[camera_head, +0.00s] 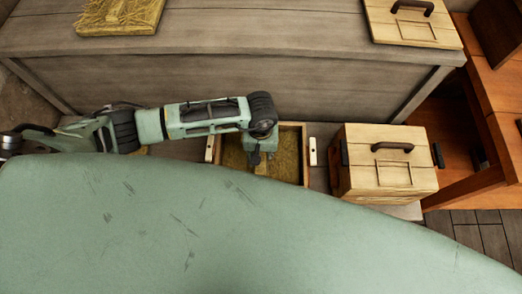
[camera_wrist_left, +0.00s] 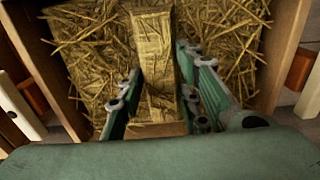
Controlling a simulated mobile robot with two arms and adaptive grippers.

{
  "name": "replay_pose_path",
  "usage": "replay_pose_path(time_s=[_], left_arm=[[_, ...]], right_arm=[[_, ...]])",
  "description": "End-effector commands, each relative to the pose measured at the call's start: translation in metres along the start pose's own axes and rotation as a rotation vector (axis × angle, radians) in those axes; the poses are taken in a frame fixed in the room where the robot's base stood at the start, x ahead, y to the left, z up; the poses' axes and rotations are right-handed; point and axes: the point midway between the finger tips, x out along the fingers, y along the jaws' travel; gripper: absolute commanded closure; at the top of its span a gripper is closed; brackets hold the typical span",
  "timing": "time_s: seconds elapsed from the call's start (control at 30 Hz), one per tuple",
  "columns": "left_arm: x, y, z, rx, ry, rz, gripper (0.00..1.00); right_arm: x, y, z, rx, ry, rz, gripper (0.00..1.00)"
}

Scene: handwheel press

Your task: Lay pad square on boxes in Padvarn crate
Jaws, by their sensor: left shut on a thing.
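The straw pad (camera_wrist_left: 85,45) shows in the left wrist view as loose straw with a pale raised strip (camera_wrist_left: 153,45) down its middle. It lies within the walls of an open wooden crate (camera_wrist_left: 288,40), and a dark gap shows along its left side. My left gripper (camera_wrist_left: 160,112) has its fingers either side of the strip and is shut on it. In the head view the left gripper (camera_head: 256,158) points down into the open crate (camera_head: 306,160). Any boxes under the pad are hidden. I cannot read a crate name. My right gripper is out of view.
A closed wooden crate (camera_head: 412,175) with a dark handle stands right of the open one. Behind is a long grey bench (camera_head: 290,40), bearing another straw-covered piece (camera_head: 118,15) at left and a handled lid (camera_head: 412,22) at right. An orange-brown wooden structure (camera_head: 480,110) stands far right.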

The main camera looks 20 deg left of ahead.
Motion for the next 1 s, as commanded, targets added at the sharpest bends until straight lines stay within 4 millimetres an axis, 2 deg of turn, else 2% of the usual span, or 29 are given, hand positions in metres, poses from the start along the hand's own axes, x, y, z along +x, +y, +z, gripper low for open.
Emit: replay_pose_path(time_s=[0.4, 0.43, 0.5, 0.67, 1.0], left_arm=[[0.0012, 0.0003, 0.0000, 0.000, 0.001, 0.001, 1.00], [0.0012, 0.0003, 0.0000, 0.000, 0.001, 0.001, 0.67], [0.0012, 0.0002, 0.0001, 0.000, 0.001, 0.001, 0.61], [0.0014, 0.0001, 0.0001, 0.000, 0.001, 0.000, 0.47], [0.0000, -0.0001, 0.0002, 0.000, 0.001, 0.000, 0.46]], right_arm=[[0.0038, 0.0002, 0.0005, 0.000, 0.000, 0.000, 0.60], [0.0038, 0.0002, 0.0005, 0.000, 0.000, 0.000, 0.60], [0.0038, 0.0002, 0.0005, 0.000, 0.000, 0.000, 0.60], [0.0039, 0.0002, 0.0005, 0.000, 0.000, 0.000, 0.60], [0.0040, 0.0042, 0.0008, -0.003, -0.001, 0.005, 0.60]])
